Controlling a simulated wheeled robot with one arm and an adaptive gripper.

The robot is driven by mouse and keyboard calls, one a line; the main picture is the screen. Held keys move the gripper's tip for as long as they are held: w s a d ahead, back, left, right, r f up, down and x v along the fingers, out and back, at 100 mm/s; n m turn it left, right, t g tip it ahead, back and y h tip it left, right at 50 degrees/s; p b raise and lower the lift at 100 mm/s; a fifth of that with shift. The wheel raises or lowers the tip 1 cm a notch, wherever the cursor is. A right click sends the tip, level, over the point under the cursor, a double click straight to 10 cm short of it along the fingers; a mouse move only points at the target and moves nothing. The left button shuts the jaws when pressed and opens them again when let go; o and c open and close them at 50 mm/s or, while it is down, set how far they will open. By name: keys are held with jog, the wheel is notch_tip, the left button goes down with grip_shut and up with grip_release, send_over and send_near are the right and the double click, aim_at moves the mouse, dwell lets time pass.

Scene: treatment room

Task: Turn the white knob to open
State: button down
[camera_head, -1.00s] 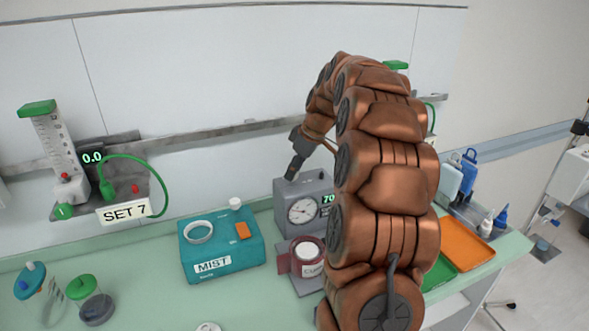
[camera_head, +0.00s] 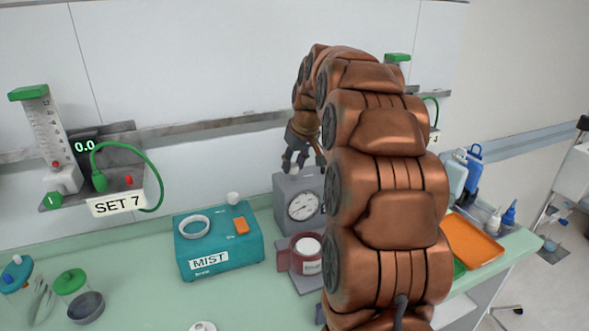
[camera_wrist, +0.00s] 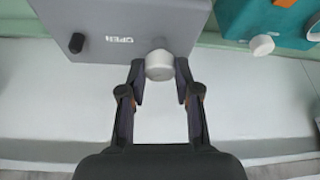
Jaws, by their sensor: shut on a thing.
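A grey box (camera_head: 290,189) with a round dial stands at the back of the counter, partly hidden by my arm. In the wrist view the grey box (camera_wrist: 110,18) carries the word OPEN, a small black peg and a white knob (camera_wrist: 159,66). My gripper (camera_wrist: 160,78) has one finger on each side of this knob and is shut on it. In the head view my gripper (camera_head: 303,162) is at the top of the grey box, and the knob cannot be made out there.
A teal MIST box (camera_head: 235,258) with its own white knob (camera_head: 233,198) stands left of the grey box. The SET 7 wall unit (camera_head: 118,203) is at left. An orange tray (camera_head: 473,240) lies at right.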

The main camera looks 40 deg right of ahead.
jog(key=m+h+b, duration=0.1)
jog(key=m, duration=0.1)
jog(key=m+g+h+b, duration=0.1)
jog(key=m, duration=0.2)
jog(key=shift+a+f+m, duration=0.1)
jog(key=shift+m, duration=0.2)
jog(key=m, duration=0.2)
jog(key=m+g+h+b, duration=0.1)
jog(key=m, duration=0.2)
jog(key=shift+w+h, duration=0.15)
jog(key=shift+h, duration=0.15)
jog(key=shift+a+m, duration=0.1)
jog(key=shift+m, duration=0.2)
jog(key=c, duration=0.8)
grip_release()
jog(key=shift+c, duration=0.2)
jog(key=v, duration=1.2)
jog(key=shift+w+r, duration=0.15)
jog(key=shift+r, duration=0.05)
